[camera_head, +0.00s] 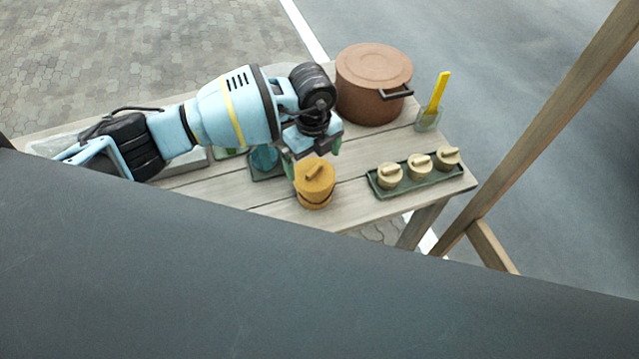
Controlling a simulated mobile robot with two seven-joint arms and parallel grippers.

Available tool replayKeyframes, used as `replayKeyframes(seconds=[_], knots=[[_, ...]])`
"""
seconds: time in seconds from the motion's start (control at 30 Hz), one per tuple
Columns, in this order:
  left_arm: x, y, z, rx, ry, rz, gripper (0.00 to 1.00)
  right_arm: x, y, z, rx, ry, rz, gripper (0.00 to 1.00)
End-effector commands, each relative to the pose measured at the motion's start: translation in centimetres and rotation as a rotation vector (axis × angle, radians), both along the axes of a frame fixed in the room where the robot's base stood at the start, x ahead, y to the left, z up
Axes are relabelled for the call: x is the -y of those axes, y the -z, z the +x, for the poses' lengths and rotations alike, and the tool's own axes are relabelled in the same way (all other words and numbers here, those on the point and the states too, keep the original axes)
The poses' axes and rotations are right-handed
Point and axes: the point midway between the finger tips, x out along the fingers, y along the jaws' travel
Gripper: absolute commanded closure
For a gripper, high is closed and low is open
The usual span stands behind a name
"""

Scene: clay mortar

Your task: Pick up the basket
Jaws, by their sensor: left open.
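An orange round lidded container (315,186) stands upright near the front edge of the wooden table (365,212). It may be the basket, but no weave can be made out. My left gripper (312,154) is open, pointing down just above and behind the container's lid. The gripper partly covers the far side of the container, and I cannot tell whether they touch. My right gripper is not in view.
A large brown lidded pot (372,75) stands behind the gripper. A clear cup (428,122) with a yellow tool (438,92) is at the right. A green tray (376,190) holds three small lidded pots (418,164). Dark trays lie partly under my left arm.

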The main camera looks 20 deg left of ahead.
Motion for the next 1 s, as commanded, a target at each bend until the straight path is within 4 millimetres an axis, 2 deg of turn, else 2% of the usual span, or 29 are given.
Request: replayKeyframes(seconds=[0.17,0.37,0.63,1.0], knots=[[0.0,0.6,-0.1,-0.003,0.0,-0.002,0.0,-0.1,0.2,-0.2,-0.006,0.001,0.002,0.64],[0.1,2.6,-0.1,-0.004,0.003,-0.005,0.0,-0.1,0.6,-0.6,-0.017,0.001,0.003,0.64],[0.2,3.3,-0.2,-0.003,0.003,-0.005,0.0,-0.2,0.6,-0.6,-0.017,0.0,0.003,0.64],[0.3,7.9,-0.5,-0.004,0.003,-0.006,0.0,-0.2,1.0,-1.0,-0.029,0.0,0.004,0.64]])
